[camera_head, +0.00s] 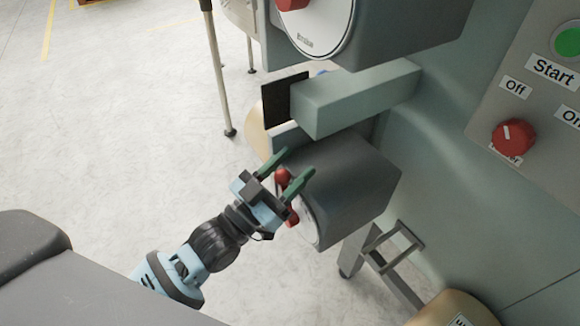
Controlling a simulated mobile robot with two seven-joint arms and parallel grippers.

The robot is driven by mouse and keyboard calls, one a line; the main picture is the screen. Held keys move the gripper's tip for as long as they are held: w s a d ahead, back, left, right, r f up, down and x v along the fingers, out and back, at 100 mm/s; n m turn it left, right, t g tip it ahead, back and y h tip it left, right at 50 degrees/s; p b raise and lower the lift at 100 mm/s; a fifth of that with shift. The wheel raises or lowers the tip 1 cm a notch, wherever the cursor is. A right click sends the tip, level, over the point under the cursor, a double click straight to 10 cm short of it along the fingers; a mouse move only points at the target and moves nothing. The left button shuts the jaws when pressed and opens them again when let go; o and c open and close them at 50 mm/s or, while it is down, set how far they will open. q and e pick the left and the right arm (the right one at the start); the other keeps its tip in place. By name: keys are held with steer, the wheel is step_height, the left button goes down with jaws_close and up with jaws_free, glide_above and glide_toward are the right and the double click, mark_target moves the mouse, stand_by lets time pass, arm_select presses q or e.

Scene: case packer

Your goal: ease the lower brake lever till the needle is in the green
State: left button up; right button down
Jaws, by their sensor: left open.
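The lower brake unit (350,185) is a grey box with a round pale dial face (309,228) turned left and seen nearly edge-on. Its red lever (282,179) stands out from the face, and a red end (292,217) also shows below my gripper. My left gripper (299,162) is open, with its green fingers on either side of the lever's upper red end. I cannot tell whether they touch it. The needle and green zone are hidden at this angle. My right gripper is not in view.
The upper brake unit (410,30) has a white dial (338,28) and red lever (292,4). A pale green beam (355,97) with a black plate (281,98) juts out just above the lower unit. A control panel (545,130) is at right. The floor at left is clear.

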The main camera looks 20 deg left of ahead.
arm_select(q)
steer(key=b+v, duration=0.1)
steer(key=v, duration=0.7)
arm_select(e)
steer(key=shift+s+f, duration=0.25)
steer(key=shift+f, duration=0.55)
arm_select(q)
steer(key=shift+w, duration=0.1)
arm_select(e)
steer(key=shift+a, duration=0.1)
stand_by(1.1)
arm_select(q)
steer(key=s+a+f+n+g+y+p, duration=0.1)
steer(key=s+f+g+y+p, duration=0.2)
steer(key=s+f, duration=0.8)
steer(key=s+a+f+n+g+y+p, duration=0.1)
steer(key=s+f+n+g+y+p, duration=0.1)
steer(key=s+f+g+y+p, duration=0.2)
steer(key=s+f+g+y, duration=0.1)
steer(key=s+f+g, duration=0.2)
steer(key=s+f, duration=0.5)
steer(key=shift+s+a+f+n+g, duration=0.3)
steer(key=shift+s+a+g, duration=0.05)
steer(key=shift+a+g, duration=0.05)
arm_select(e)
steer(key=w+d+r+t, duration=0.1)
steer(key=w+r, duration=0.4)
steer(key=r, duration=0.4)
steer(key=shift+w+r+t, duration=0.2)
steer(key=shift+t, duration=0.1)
